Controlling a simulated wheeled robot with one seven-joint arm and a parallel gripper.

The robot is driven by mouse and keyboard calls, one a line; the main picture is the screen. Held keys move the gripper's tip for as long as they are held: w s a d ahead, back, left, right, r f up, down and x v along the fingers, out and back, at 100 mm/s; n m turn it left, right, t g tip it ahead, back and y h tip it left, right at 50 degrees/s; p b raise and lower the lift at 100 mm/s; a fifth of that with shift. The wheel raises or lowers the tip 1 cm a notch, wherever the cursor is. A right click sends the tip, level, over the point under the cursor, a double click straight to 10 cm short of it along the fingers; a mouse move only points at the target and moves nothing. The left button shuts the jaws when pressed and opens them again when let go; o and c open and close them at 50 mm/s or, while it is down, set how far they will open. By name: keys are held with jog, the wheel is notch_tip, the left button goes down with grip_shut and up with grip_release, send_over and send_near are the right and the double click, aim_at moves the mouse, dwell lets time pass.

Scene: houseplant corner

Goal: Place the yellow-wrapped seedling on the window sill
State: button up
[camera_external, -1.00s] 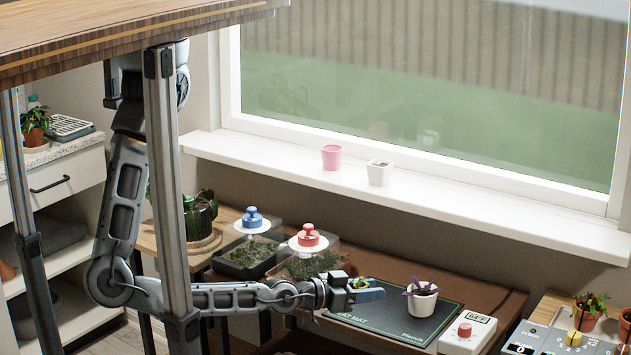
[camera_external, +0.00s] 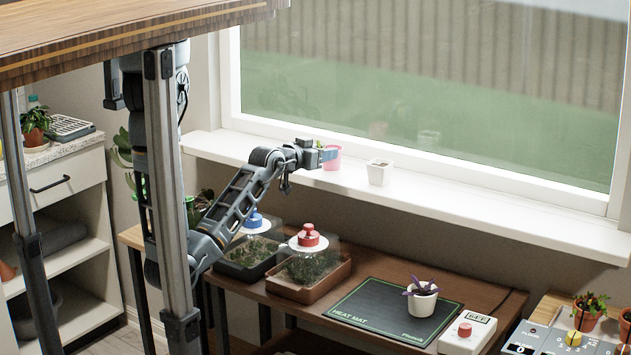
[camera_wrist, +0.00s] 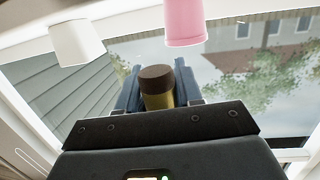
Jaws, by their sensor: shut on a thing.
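My gripper (camera_external: 327,155) is raised to the window sill (camera_external: 480,208), in front of the pink pot as the outside camera sees it. In the wrist view its blue fingers are shut on the yellow-wrapped seedling (camera_wrist: 158,98), a yellow cylinder with a dark brown end. No leaves of it show there. In the outside view the seedling cannot be made out at the fingers. The wrist picture looks upside down, with the sill along its top.
A pink pot (camera_external: 333,166) and a white pot (camera_external: 378,173) stand on the sill; the sill right of them is clear. Below, on the table, are a heat mat (camera_external: 370,320) with a potted purple plant (camera_external: 422,297) and two covered trays with blue and red knobs.

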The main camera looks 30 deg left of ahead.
jog(key=shift+n+y, duration=0.4)
jog(key=shift+y, duration=0.2)
jog(key=a+b, duration=0.1)
jog(key=a, duration=0.4)
jog(key=w+a+f, duration=0.1)
jog(key=a, duration=0.4)
jog(key=a+f+b, duration=0.1)
jog(key=a, duration=0.5)
jog(key=shift+w+a+f+b, duration=0.1)
jog(key=shift+w+f+b, duration=0.05)
jog(key=shift+b, duration=0.2)
jog(key=s+a+m+h+b, duration=0.1)
jog(key=s+a+h+b, duration=0.15)
jog(key=a, duration=0.75)
jog(key=s+a+r+m+g+h+b, duration=0.2)
jog(key=s+a+r+m+h+b, duration=0.2)
jog(key=s+a, duration=0.65)
jog(key=p, duration=0.2)
send_over(237, 146)
jog(key=shift+s, duration=0.3)
jog(key=shift+w+f, duration=0.15)
jog(key=shift+f, duration=0.3)
notch_tip(237, 146, down, 5)
jog(key=shift+r+p, duration=0.1)
jog(key=shift+p, duration=0.2)
jog(key=shift+w+f, duration=0.15)
jog(key=shift+f, duration=0.55)
jog(key=shift+f, duration=0.1)
